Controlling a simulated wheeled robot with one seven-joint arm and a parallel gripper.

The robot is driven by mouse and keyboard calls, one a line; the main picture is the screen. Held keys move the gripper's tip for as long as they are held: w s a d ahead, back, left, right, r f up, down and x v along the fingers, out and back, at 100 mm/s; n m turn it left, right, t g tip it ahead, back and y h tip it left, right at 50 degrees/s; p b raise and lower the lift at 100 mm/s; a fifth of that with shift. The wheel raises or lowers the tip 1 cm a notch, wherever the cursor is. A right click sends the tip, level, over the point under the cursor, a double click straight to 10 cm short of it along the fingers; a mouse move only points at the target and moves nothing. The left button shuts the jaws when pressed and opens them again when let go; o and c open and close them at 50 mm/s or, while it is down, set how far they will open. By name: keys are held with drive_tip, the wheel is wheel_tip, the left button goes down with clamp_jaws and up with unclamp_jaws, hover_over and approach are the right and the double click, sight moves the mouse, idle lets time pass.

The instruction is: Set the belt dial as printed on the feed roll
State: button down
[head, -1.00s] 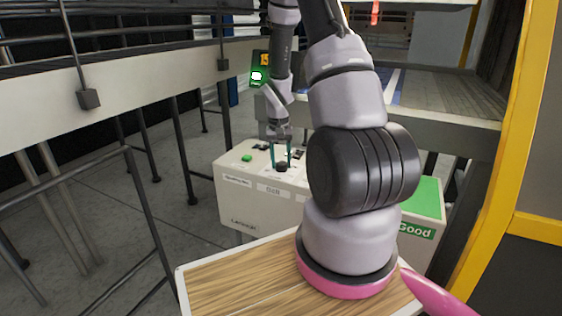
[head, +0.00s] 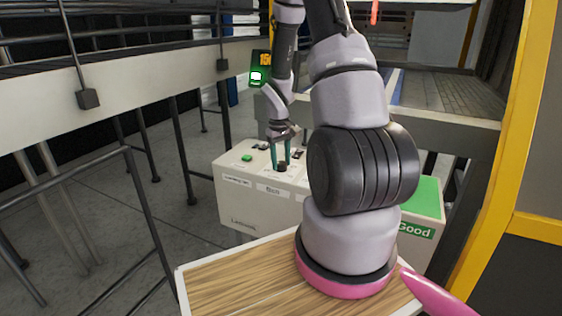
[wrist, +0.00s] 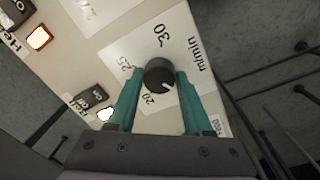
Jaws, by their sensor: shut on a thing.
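The belt dial (wrist: 159,75) is a round black knob with a short white mark, on a white plate printed 20, 25, 30 and m/min. Its white mark points toward the lower right of the wrist view, away from the 25 and 30. My gripper (wrist: 159,77) has teal fingers on both sides of the knob and is shut on it. In the head view my gripper (head: 281,164) reaches down to the dial (head: 282,168) on top of the pale control box (head: 235,205). I cannot make out a feed roll with a readable print.
The box top also carries a green button (head: 247,157), and the wrist view shows a lit orange-rimmed button (wrist: 39,37) and a black rocker switch (wrist: 92,96). A lit display (head: 259,76) stands behind. A green area marked Good (head: 427,196) is at right. Railings (head: 150,210) stand left.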

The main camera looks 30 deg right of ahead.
idle(0.3)
drive_tip(key=shift+c, duration=1.6)
unclamp_jaws()
wheel_tip(320, 180, up, 11)
drive_tip(key=shift+a+f, duration=0.15)
drive_tip(key=shift+a, duration=0.1)
wheel_tip(320, 180, up, 9)
drive_tip(key=m+t, duration=0.1)
drive_tip(key=t, duration=0.1)
hover_over(280, 164)
drive_tip(key=s+a, duration=0.2)
drive_tip(key=a, duration=0.1)
drive_tip(key=s+a+r+m+t+y, duration=0.1)
drive_tip(key=s+a+r+m+t, duration=0.1)
drive_tip(key=s+a+r, duration=0.3)
drive_tip(key=s+a+r+m+t+y, duration=0.1)
drive_tip(key=s+a+r+m+t, duration=0.1)
drive_tip(key=s+r, duration=1)
drive_tip(key=a+t, duration=0.1)
drive_tip(key=a, duration=0.1)
drive_tip(key=shift+s+a+y, duration=0.15)
drive_tip(key=shift+a+y, duration=0.25)
